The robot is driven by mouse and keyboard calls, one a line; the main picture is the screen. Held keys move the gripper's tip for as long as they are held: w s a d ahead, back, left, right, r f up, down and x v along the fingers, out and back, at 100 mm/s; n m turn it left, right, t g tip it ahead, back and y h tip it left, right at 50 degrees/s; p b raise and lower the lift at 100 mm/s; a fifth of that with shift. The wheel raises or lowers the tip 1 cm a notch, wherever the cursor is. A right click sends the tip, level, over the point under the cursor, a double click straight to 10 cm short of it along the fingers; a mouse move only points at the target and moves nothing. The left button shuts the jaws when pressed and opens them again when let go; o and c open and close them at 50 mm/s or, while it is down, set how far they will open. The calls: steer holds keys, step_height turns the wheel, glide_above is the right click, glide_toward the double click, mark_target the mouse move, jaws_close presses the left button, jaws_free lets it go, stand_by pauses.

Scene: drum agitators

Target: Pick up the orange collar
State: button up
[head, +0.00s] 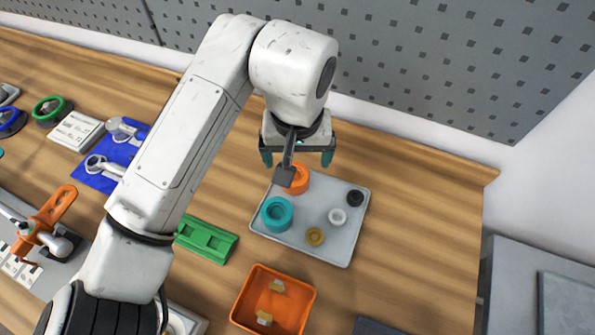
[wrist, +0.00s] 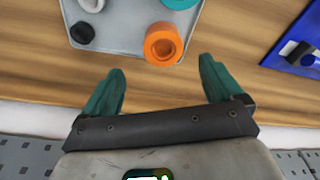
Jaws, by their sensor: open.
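The orange collar (head: 297,180) sits on the grey tray (head: 341,250), near its back left corner. In the head view my wrist partly covers it. The wrist view shows it whole as an orange ring (wrist: 162,44) at the tray's edge. My gripper (head: 299,160) is open and empty, above the back edge of the tray. In the wrist view its two teal fingertips (wrist: 161,72) are spread apart, with the collar just beyond them, roughly midway between. The collar is not between the fingers.
The tray also holds a teal ring (head: 277,214), a brass ring (head: 315,237), a white ring (head: 337,216) and a black ring (head: 355,198). An orange bin (head: 240,310) stands in front. A green block (head: 207,240) lies left. The table right of the tray is clear.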

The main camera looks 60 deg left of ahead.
mark_target(295, 178)
steer(key=f, duration=0.3)
steer(key=shift+a, duration=0.2)
steer(key=shift+a+f+p, duration=0.2)
steer(key=shift+f+p, duration=0.15)
steer(key=shift+f, duration=0.95)
steer(key=shift+a+f+p, duration=0.2)
steer(key=shift+f+p, duration=0.1)
steer(key=shift+f, duration=0.95)
steer(key=shift+c, duration=0.2)
steer(key=c, duration=1.2)
steer(key=shift+c, duration=0.2)
steer(key=shift+r, duration=0.15)
